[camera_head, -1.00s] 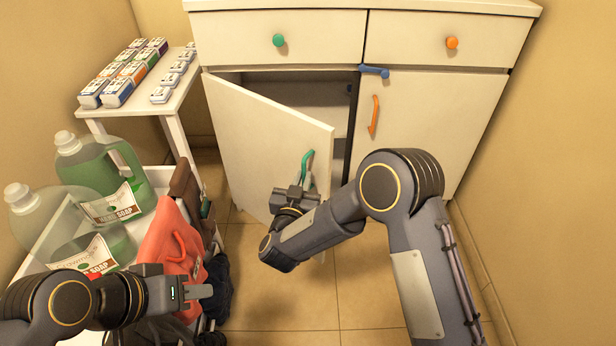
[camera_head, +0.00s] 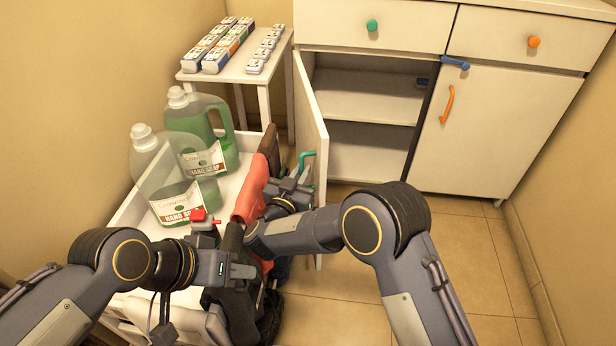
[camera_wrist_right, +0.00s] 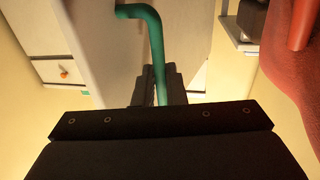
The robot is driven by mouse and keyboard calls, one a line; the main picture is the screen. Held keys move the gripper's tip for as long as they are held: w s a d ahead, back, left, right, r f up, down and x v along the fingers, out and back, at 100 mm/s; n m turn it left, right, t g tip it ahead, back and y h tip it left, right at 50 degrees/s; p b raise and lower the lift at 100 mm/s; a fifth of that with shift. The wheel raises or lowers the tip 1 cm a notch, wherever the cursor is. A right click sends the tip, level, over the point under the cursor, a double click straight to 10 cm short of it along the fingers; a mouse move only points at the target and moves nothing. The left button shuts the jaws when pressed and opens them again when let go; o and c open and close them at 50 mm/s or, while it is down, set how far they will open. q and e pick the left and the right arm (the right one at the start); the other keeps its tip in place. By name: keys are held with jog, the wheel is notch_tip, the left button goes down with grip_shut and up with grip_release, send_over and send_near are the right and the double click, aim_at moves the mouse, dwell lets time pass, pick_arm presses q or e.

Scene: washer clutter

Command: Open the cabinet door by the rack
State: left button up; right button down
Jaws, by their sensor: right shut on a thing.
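The white cabinet door (camera_head: 309,110) stands swung wide open on its left side, seen nearly edge-on in the head view. Its green handle (camera_head: 308,156) is on the door's outer face; it also shows in the right wrist view (camera_wrist_right: 154,40). My right gripper (camera_head: 299,178) is shut on this handle, and the wrist view shows the handle between its fingers (camera_wrist_right: 158,88). The cabinet's shelves (camera_head: 365,97) are exposed and look mostly empty. My left gripper (camera_head: 243,270) hangs over the cart's front end, away from the door; its finger gap is not clear.
A white rack (camera_head: 262,77) with small boxes stands left of the cabinet. A white cart (camera_head: 130,208) with soap bottles (camera_head: 203,125) and a red container (camera_head: 249,195) is close beside the door and right gripper. The right cabinet door (camera_head: 490,135) is closed. Floor at right is clear.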

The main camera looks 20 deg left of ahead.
jog(key=shift+w+r, duration=0.2)
jog(key=shift+w, duration=0.05)
jog(key=c, duration=1.5)
grip_release()
jog(key=shift+f, duration=0.1)
jog(key=shift+c, duration=0.2)
pick_arm(q)
jog(key=shift+w, duration=0.1)
pick_arm(e)
jog(key=shift+o, duration=0.2)
jog(key=shift+f, duration=0.1)
jog(key=shift+s, duration=0.15)
